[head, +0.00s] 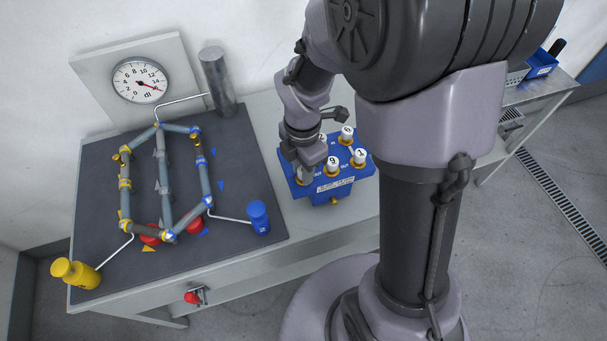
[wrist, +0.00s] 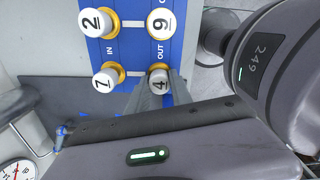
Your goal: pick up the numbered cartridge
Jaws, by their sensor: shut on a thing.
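A blue block (head: 336,186) on the bench carries two rows of white-topped numbered cartridges in yellow collars. My gripper (head: 303,172) is at the front left cartridge and hides most of it. In the wrist view, the fingers (wrist: 155,92) are shut on the cartridge marked 4 (wrist: 158,75), in the row labelled OUT. The cartridge appears upright and still in the block. Beside it stands the cartridge marked 9 (wrist: 159,22), also seen in the head view (head: 333,163). Cartridges marked 2 (wrist: 92,22) and apparently 7 (wrist: 103,82) stand in the IN row.
A cartridge apparently marked 1 (head: 359,156) stands at the block's right. Left are a pipe loop (head: 163,180) on a dark mat (head: 95,235), a dial gauge (head: 140,82), a grey cylinder (head: 217,82), a blue bottle (head: 258,216) and a yellow bottle (head: 77,272).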

